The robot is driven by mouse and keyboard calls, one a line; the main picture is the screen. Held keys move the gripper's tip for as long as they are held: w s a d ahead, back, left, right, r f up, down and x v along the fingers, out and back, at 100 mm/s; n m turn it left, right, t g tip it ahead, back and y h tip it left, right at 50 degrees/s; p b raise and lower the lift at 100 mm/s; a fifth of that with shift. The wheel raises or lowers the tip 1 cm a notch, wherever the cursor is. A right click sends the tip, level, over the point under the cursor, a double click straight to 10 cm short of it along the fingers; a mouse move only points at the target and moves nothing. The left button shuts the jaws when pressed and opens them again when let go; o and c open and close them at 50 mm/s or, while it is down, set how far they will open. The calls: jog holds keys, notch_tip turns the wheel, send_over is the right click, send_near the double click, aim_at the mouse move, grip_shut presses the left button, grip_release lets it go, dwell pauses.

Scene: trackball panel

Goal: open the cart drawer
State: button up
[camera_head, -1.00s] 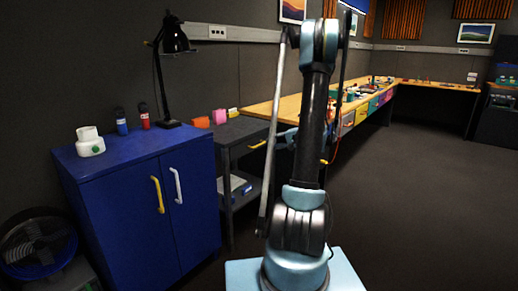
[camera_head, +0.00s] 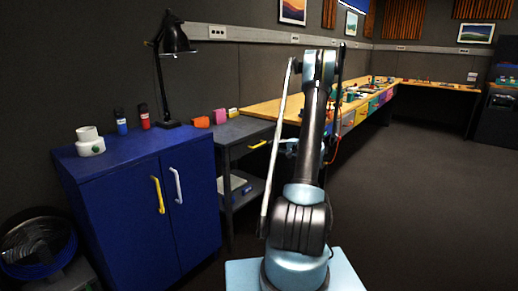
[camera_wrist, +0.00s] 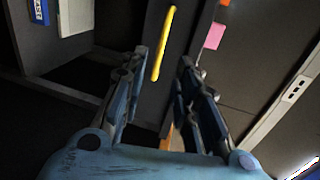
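The dark grey cart (camera_head: 229,172) stands between the blue cabinet and the long workbench. Its drawer has a yellow handle (camera_head: 257,144), seen just left of my arm in the head view. In the wrist view the yellow handle (camera_wrist: 163,44) is a long bar on the dark drawer front (camera_wrist: 183,30). The drawer looks shut. My gripper (camera_wrist: 164,58) is open, its two fingers on either side of the handle's line in the picture. The handle appears between and beyond the fingertips; contact cannot be told. In the head view my gripper is mostly hidden behind my arm.
A blue cabinet (camera_head: 140,215) with yellow and white handles stands left of the cart. Orange, pink and yellow items (camera_head: 219,117) lie on the cart's top. The workbench (camera_head: 270,108) runs behind my arm. The floor (camera_head: 420,210) to the right is clear.

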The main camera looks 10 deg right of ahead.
jog(key=x, duration=1.1)
jog(key=shift+w+a+f, duration=0.1)
jog(key=shift+w+a, duration=0.15)
grip_shut()
